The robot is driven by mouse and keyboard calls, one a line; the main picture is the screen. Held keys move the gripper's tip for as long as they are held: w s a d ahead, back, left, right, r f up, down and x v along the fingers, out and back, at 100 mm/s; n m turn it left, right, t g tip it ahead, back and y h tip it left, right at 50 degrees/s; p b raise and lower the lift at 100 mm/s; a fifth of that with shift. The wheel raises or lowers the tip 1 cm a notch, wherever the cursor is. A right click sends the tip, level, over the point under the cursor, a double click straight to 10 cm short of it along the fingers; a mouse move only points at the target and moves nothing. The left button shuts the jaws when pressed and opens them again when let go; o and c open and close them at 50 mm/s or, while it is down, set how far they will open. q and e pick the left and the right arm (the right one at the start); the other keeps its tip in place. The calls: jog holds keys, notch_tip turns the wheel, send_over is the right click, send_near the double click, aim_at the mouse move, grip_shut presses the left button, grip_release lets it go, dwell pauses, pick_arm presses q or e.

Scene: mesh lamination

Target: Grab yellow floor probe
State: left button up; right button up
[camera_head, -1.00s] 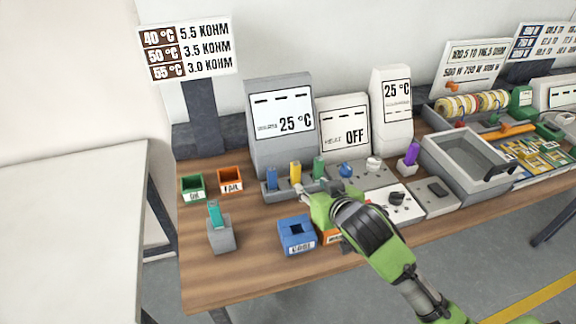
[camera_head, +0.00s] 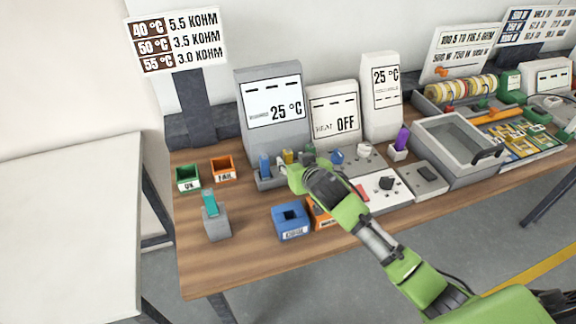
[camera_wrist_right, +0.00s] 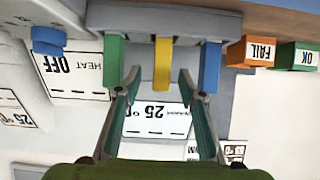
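The yellow floor probe (camera_head: 288,155) stands in the grey holder (camera_head: 268,184) between the blue probe (camera_head: 264,164) and the green probe, its lower part hidden by my right gripper (camera_head: 293,168). In the right wrist view the yellow probe (camera_wrist_right: 162,62) lies between the two spread fingertips of the right gripper (camera_wrist_right: 160,78), with gaps on both sides. The green probe (camera_wrist_right: 113,60) and blue probe (camera_wrist_right: 210,68) stand just outside the fingers. My left gripper is not in view.
Behind the holder stands the grey 25 °C display (camera_head: 270,110). A teal probe (camera_head: 210,203) in a grey block, OK bin (camera_head: 188,178), FAIL bin (camera_head: 223,169) and blue box (camera_head: 291,222) are nearby. Bare wood lies at the front left of the table.

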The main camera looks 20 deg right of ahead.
aim_at(289, 158)
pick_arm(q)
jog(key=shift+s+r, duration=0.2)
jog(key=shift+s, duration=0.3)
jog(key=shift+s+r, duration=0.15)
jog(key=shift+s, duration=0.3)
pick_arm(e)
jog(key=shift+x, duration=1.9)
jog(key=shift+a, duration=0.1)
grip_shut()
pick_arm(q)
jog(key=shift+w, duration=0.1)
pick_arm(e)
jog(key=shift+r, duration=0.15)
